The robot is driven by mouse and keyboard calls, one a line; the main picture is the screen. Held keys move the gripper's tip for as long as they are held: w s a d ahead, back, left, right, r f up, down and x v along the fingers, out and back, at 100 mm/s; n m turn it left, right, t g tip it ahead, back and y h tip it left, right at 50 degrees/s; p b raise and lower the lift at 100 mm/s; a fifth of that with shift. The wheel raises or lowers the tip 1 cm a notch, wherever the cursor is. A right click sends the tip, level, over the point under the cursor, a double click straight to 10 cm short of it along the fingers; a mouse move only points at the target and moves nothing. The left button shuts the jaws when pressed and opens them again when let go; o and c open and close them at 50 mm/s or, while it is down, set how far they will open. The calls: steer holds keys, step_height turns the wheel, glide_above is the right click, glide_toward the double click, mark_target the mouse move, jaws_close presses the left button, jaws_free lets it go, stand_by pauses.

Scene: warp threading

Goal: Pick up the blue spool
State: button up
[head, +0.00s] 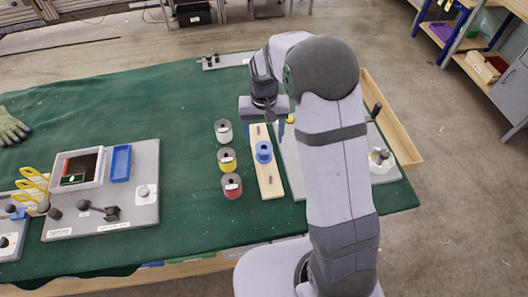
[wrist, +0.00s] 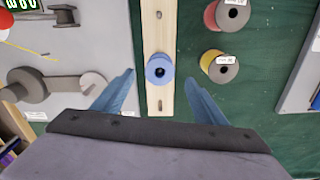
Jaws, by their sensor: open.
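The blue spool (head: 264,151) stands upright on a pale wooden strip (head: 270,182) on the green table. In the wrist view the blue spool (wrist: 159,69) shows from above, with a dark centre hole. My gripper (wrist: 160,80) is open, its two blue fingers spread on either side of the spool's line in the picture. The spool lies between and slightly beyond the fingertips, with nothing held. In the head view my gripper (head: 279,127) is above the far part of the strip, partly hidden by my arm.
Another grey board (head: 146,215) with a blue tray (head: 121,163) is further left.

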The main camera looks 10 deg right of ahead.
mark_target(264, 149)
steer(key=shift+f+p, duration=0.4)
steer(key=shift+f, duration=0.7)
steer(key=shift+f, duration=0.15)
steer(key=shift+w+f+p, duration=0.2)
steer(key=shift+f+p, duration=1.05)
steer(key=shift+f, duration=1.15)
steer(key=c, duration=1.1)
